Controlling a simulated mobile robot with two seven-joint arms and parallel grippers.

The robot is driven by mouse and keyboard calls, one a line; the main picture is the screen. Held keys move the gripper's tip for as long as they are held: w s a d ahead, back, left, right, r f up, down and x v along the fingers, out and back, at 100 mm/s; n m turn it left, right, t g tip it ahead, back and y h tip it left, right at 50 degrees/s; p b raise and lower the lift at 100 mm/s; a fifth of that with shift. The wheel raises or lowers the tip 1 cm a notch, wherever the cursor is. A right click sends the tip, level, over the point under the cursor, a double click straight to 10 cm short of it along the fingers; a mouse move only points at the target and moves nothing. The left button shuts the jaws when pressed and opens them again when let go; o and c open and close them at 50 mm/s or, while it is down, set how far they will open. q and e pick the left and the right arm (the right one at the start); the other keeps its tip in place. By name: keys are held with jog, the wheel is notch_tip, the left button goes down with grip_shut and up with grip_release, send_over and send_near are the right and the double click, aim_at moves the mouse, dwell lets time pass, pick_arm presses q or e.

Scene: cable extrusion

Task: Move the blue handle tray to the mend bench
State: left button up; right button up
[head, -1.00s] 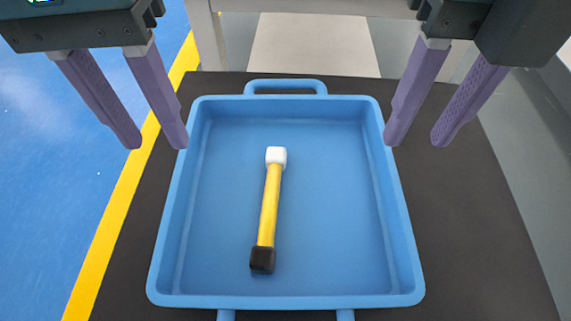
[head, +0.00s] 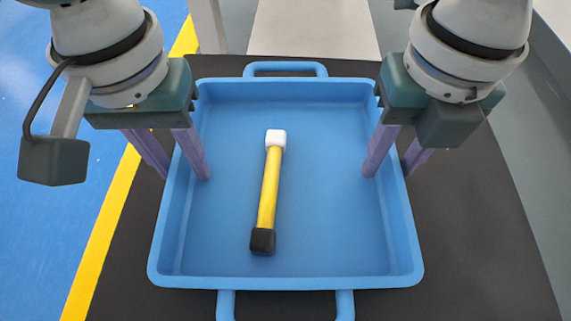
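The blue tray (head: 285,283) lies flat on a dark surface, with one handle loop (head: 285,69) at its far end and another (head: 285,298) at its near end. Inside it lies a yellow rod (head: 268,195) with a white end and a black end. My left gripper (head: 184,176) is open at the tray's left wall, one finger inside the tray and one outside. My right gripper (head: 390,173) is open across the right wall in the same way. Both are towards the far half of the tray. Whether any finger touches the wall is unclear.
The dark surface (head: 480,240) shows bare to the right of the tray and in a narrower strip to the left. Blue floor with a yellow line (head: 112,205) is at left. A pale upright post (head: 208,25) stands behind the surface.

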pick_arm(q)
grip_shut()
pick_arm(e)
grip_shut()
dwell(0.9)
